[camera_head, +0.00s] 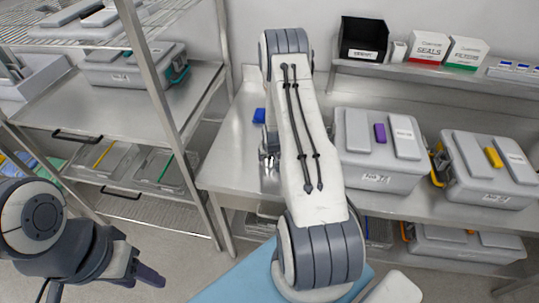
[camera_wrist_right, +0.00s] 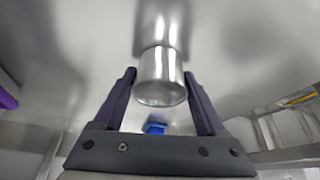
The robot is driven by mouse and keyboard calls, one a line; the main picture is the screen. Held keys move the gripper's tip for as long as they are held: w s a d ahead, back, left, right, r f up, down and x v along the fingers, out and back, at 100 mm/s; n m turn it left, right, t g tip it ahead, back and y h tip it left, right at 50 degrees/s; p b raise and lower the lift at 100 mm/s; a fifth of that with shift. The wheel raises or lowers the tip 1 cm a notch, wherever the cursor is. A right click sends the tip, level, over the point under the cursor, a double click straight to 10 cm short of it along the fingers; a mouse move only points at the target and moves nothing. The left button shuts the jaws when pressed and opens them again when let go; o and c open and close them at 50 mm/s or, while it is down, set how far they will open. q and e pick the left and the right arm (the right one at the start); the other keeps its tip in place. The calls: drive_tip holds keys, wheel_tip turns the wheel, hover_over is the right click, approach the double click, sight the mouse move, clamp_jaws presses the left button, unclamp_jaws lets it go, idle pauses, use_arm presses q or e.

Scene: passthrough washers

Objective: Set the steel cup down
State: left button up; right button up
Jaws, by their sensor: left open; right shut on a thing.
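The steel cup (camera_wrist_right: 161,80) is a shiny cylinder between the two purple fingers of my right gripper (camera_wrist_right: 159,75) in the right wrist view. The gripper is shut on it. A steel surface fills the background behind the cup; I cannot tell whether the cup touches it. In the head view my right arm hides most of the cup and gripper over the steel counter (camera_head: 233,165). My left gripper (camera_head: 150,272) is open and empty at the lower left of the head view, away from the counter.
A small blue object (camera_head: 259,116) lies on the counter left of my right arm; it also shows in the wrist view (camera_wrist_right: 156,127). Grey lidded boxes (camera_head: 376,180) (camera_head: 490,194) stand on the right. A wire rack post (camera_head: 165,95) stands left. The counter's left part looks clear.

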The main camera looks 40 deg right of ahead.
drive_tip(key=shift+f, duration=0.25)
drive_tip(key=o, duration=1.3)
drive_tip(key=shift+r, duration=0.1)
drive_tip(key=shift+r, duration=0.4)
drive_tip(key=b+v, duration=0.2)
drive_tip(key=v, duration=0.9)
drive_tip(key=shift+s+a+r+b, duration=0.15)
drive_tip(key=shift+s+r+b, duration=0.1)
drive_tip(key=shift+b, duration=0.1)
